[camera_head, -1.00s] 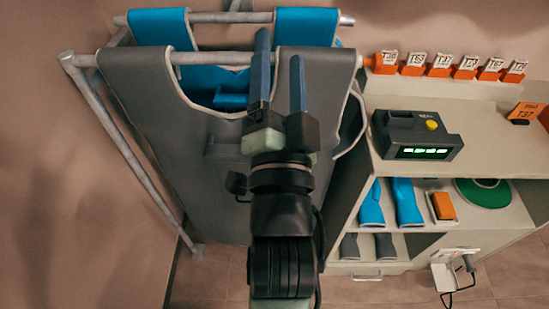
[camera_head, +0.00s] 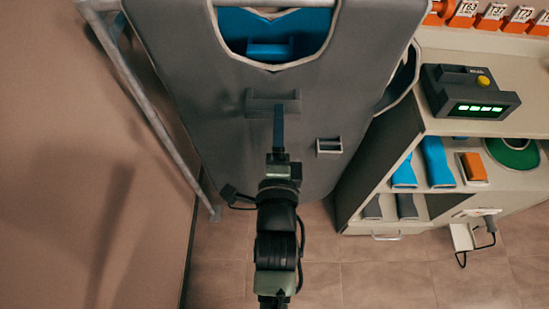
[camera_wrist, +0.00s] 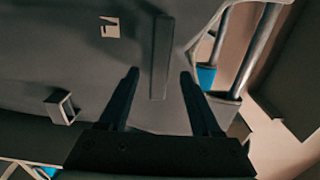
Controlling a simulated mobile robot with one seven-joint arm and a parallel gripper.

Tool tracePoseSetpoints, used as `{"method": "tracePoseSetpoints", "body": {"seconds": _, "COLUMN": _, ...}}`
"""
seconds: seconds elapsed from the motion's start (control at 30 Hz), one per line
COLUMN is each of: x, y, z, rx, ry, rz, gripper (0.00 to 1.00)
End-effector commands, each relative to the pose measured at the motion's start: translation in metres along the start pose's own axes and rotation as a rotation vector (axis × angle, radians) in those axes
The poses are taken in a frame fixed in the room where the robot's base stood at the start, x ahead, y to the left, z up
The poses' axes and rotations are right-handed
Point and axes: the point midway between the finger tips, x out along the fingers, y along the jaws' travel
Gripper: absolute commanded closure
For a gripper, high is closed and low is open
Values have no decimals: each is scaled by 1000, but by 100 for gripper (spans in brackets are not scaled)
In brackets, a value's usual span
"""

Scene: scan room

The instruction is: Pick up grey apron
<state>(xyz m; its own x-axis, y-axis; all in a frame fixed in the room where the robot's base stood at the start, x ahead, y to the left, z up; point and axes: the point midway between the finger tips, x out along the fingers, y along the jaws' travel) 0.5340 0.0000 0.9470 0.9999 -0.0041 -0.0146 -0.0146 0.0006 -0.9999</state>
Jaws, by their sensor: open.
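The grey apron (camera_head: 190,90) hangs on the rack in front of me, its pale-edged neckline at the top. A dark grey bar-like tab (camera_head: 260,98) stands on its front; it shows upright in the wrist view (camera_wrist: 161,60). My gripper (camera_head: 279,112) is in front of this tab, fingers one behind the other in the head view. In the wrist view the open fingers (camera_wrist: 159,73) lie on either side of the tab's lower part. I cannot tell the depth gap or whether they touch. Nothing is held.
A blue apron (camera_head: 235,25) hangs behind the grey one. A small square bracket (camera_head: 329,146) is on the grey front. The metal rack post (camera_head: 140,100) stands left by the wall. A shelf unit (camera_head: 400,225) with a dark display box (camera_head: 468,92) stands close right. Floor shows below.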

Motion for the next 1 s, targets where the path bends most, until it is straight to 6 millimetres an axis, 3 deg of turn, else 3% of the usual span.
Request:
{"method": "tracePoseSetpoints", "body": {"seconds": 0.23, "x": 15, "y": -1, "z": 1, "rx": -1, "ry": 0, "rz": -1, "gripper": 35}}
{"method": "tracePoseSetpoints", "body": {"seconds": 0.53, "x": 54, "y": -2, "z": 5, "rx": -2, "ry": 0, "rz": -1, "gripper": 35}}
{"method": "tracePoseSetpoints", "body": {"seconds": 0.87, "x": 60, "y": -1, "z": 5, "rx": -1, "ry": 0, "rz": 1, "gripper": 35}}
{"method": "tracePoseSetpoints", "body": {"seconds": 1.0, "x": 60, "y": -1, "z": 5, "rx": -1, "ry": 0, "rz": 0, "gripper": 58}}
